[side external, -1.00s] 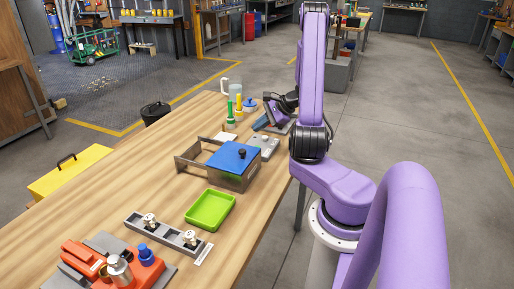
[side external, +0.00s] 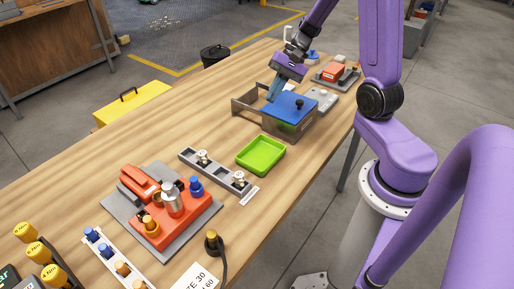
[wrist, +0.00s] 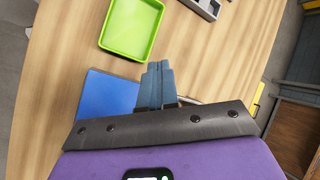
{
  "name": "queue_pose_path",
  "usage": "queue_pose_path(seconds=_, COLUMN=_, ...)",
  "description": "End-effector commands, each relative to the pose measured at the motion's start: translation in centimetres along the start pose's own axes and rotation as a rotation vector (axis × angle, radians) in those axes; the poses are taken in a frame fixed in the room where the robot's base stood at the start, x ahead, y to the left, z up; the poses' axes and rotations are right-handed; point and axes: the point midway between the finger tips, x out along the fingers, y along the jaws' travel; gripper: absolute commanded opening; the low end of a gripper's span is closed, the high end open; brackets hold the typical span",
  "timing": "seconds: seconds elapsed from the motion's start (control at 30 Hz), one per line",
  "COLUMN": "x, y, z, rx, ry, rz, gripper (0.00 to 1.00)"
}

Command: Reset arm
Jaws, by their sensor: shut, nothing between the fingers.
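My gripper (side external: 272,94) is in the side external view, above the far part of the table, just behind and left of a grey box (side external: 285,131) with a blue lid (side external: 291,106). In the wrist view my gripper (wrist: 154,66) has its blue-grey fingers pressed together, with nothing between them. The blue lid lies beside the fingers in that view (wrist: 103,98). Whether the fingertips touch the box or its open frame (side external: 247,105) cannot be told.
A lime green tray (side external: 261,156) is in front of the box. A grey rack (side external: 218,172) with metal fittings and an orange block (side external: 167,229) on a grey plate are nearer. A red device (side external: 333,73) stands at the back.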

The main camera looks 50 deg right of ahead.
Motion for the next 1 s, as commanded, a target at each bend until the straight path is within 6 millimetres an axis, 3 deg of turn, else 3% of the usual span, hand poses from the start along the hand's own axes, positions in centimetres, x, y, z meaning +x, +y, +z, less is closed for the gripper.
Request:
queue_pose_path(seconds=0.23, x=1.7, y=-0.7, z=6.7, rx=-0.347, ry=-0.101, rz=0.172, gripper=0.00)
queue_pose_path(seconds=0.5, x=2.4, y=0.6, z=12.9, rx=-0.726, ry=-0.187, rz=0.339, gripper=0.00)
queue_pose_path(seconds=1.0, x=1.2, y=5.0, z=21.3, rx=-1.451, ry=-0.272, rz=0.564, gripper=0.00)
